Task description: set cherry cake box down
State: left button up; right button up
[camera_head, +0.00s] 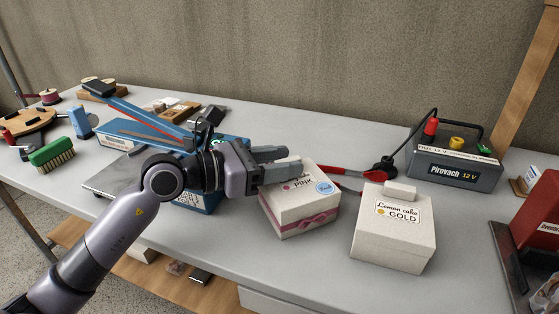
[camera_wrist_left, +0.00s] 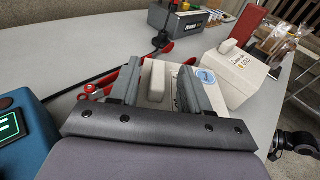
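The cherry cake box (camera_head: 300,212) is a white carton with a pink ribbon and a label reading PINK. It appears to rest on the grey table, left of the Lemon cake box (camera_head: 392,240) marked GOLD. My left gripper (camera_head: 282,166) is at its top. In the left wrist view, the fingers of the gripper (camera_wrist_left: 158,88) stand on either side of the box's pale lid handle (camera_wrist_left: 155,80), with a gap on each side, so it is open around it. The fingers hide part of the lid.
A red object (camera_head: 540,215) is at far right. Bare table (camera_head: 240,245) lies in front.

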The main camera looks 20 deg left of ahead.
pick_arm(q)
jog(key=shift+a, duration=0.1)
jog(key=b+v, duration=0.1)
jog(key=v, duration=1.1)
dwell(0.6)
